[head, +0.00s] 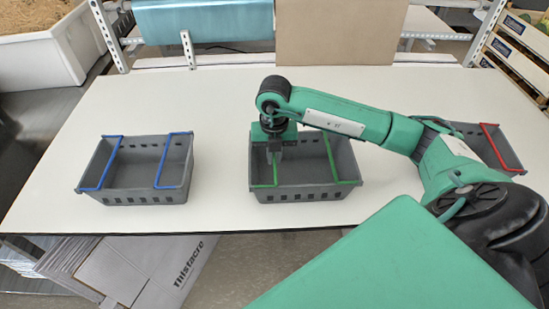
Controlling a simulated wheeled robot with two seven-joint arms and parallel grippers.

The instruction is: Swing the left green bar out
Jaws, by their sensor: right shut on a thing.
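The grey crate with green bars (315,192) stands in the middle of the white table. Its left green bar (264,185) crosses the crate near its left side, and its far part is hidden by my right gripper. Its right green bar (329,157) lies across the right half of the crate. My right gripper (275,157) points down over the left part of this crate and is shut on the left green bar. My left gripper is not in view.
A grey crate with blue bars (140,197) stands to the left. A crate with a red bar (502,148) stands at the right, partly hidden by my right arm. The white table (220,215) is clear between the blue and green crates. Shelving stands behind.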

